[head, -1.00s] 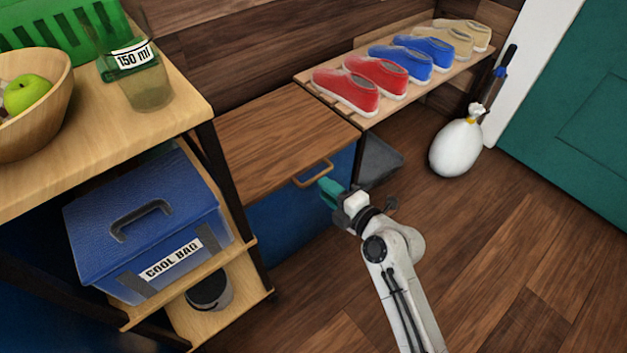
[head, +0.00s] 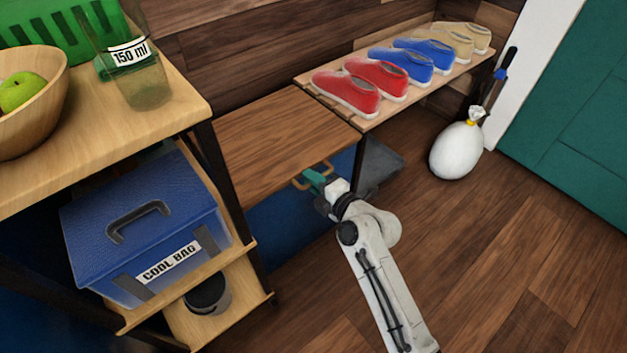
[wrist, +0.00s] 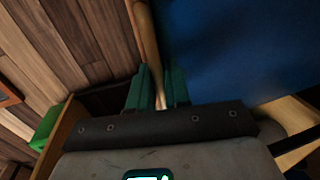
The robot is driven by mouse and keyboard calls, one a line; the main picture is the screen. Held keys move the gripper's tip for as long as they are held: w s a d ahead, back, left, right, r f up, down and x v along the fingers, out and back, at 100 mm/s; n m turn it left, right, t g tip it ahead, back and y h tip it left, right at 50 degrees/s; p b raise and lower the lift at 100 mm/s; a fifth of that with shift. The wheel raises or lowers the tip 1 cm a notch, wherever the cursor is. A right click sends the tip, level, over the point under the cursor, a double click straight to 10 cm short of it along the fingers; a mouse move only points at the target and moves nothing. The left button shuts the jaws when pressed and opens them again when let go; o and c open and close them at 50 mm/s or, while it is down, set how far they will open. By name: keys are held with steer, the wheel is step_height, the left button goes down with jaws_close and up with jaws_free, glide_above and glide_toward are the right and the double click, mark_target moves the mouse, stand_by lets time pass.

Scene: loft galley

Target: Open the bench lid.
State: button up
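The bench lid (head: 275,140) is a brown wooden panel on a blue bench box (head: 285,225). It lies flat and closed. A tan bar handle (head: 299,184) sticks out from its front edge. My gripper (head: 312,178) is at the middle of this handle, its teal fingers pointing toward the bench. In the wrist view the two teal fingers (wrist: 160,88) stand close together, with the tan handle (wrist: 145,35) running in between them. They look shut on it, though the fingertips' contact is partly hidden. The blue box front fills the upper right there.
A slatted rack with red, blue and beige shoes (head: 375,75) stands right of the bench. A shelf unit (head: 185,105) with a blue cool bag (head: 145,235) stands close on the left. A white sack (head: 456,150) stands by the green door. The floor at right is clear.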

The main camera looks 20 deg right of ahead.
jaws_close()
